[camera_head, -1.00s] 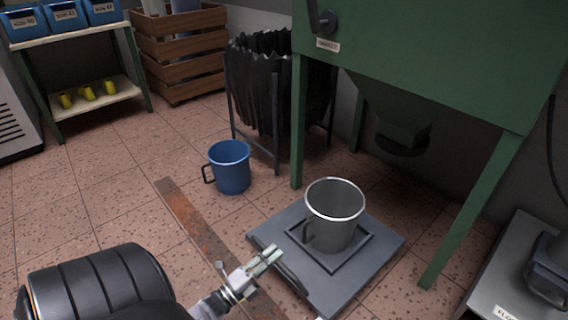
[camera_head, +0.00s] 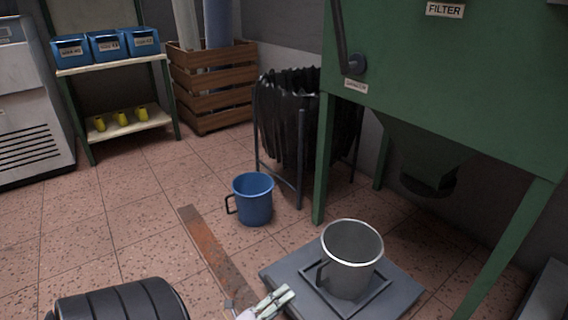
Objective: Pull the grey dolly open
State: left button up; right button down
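The grey dolly (camera_head: 284,274) is a flat square platform on the tiled floor, in front of the green filter machine. A grey metal mug-like bucket (camera_head: 350,262) with a dark handle stands upright in the frame on top of it. My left gripper (camera_head: 284,294) shows at the bottom edge, its pale fingertips close to the dolly's left front side. The fingers look close together, but the gap between them is not clear. Whether they touch the dolly cannot be told. The dolly's front edge is cut off by the picture. My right gripper is not in view.
A rusty metal strip (camera_head: 212,252) lies on the floor left of the dolly. A blue mug-like bucket (camera_head: 253,200) stands behind it. The green filter machine (camera_head: 450,90) has legs behind and right of the dolly. A black bag stand (camera_head: 283,125) is behind.

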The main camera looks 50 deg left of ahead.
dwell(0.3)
pick_arm(q)
jog(key=v, duration=1.2)
